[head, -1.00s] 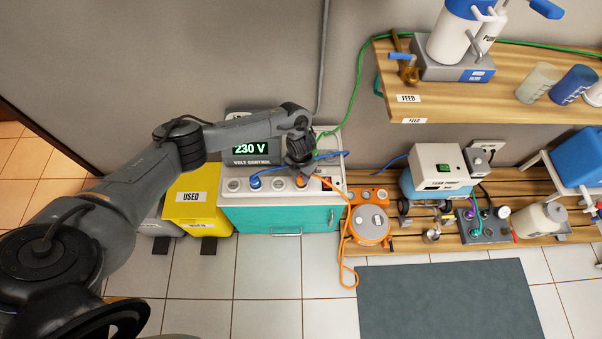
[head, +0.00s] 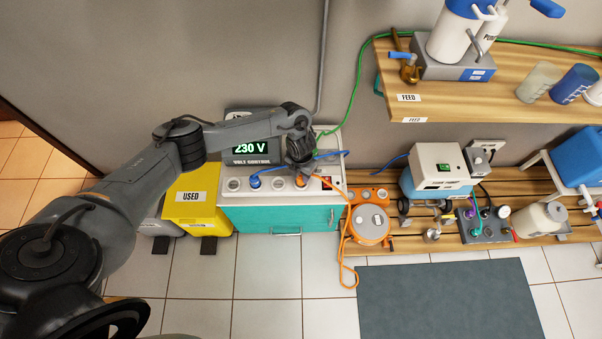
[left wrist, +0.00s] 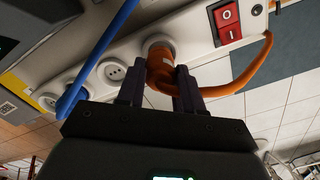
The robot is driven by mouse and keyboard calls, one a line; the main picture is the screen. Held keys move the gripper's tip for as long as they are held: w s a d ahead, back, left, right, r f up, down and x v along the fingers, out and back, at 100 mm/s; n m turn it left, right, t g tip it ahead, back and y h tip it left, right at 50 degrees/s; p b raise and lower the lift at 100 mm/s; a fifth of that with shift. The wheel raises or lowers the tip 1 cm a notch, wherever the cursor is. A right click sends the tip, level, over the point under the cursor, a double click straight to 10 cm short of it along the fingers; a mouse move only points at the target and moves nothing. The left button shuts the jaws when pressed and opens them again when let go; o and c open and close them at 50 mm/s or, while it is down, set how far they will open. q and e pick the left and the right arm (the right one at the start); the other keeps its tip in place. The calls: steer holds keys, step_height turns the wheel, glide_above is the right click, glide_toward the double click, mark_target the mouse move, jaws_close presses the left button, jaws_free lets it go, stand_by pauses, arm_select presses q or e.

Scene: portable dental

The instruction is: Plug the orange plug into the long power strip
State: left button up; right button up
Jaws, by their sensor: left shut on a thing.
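The long power strip (head: 267,185) lies on top of the teal cabinet, with a row of round sockets and a red switch (left wrist: 227,19) at its right end. My left gripper (head: 300,172) is over the socket nearest the switch. In the left wrist view its two fingers (left wrist: 158,88) are shut on the orange plug (left wrist: 160,62). The plug's front meets the strip at that socket; how deep it sits is hidden. The orange cable (left wrist: 245,75) bends away from the plug to the right. My right gripper is not in view.
A blue plug (head: 255,182) sits in another socket, and its blue cable (left wrist: 97,55) crosses near my gripper. An empty socket (left wrist: 112,70) lies between. The voltage display (head: 251,150) stands behind the strip. The orange unit (head: 371,224) is on the right, beside the cabinet.

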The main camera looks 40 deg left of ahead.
arm_select(q)
steer(key=shift+f+b, duration=0.7)
steer(key=shift+f, duration=0.25)
steer(key=shift+r, duration=0.1)
steer(key=o, duration=1.1)
steer(key=shift+o, duration=0.2)
steer(key=shift+r, duration=0.1)
